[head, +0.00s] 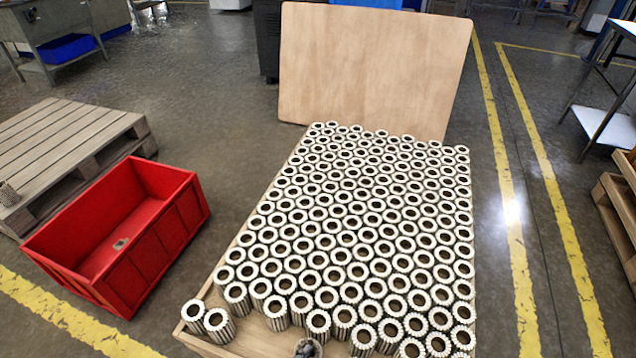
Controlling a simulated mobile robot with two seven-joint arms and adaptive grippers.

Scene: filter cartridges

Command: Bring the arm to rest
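Many pale ribbed filter cartridges (345,213) stand upright in close rows, open ends up, on a wooden board or shallow tray (254,346). At its front left corner, two cartridges (218,325) stand side by side, next to bare wood. A small dark shape (307,348) shows at the bottom edge, at a cartridge cut off by the frame; I cannot tell what it is. Neither of my arms can be made out, and no gripper is clearly in view.
A red crate (178,222) stands at left, with a small grey spot on its floor. Behind it is a wooden pallet (62,140) with a ribbed object (8,194) at its edge. A wooden panel (374,68) stands behind the cartridges.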

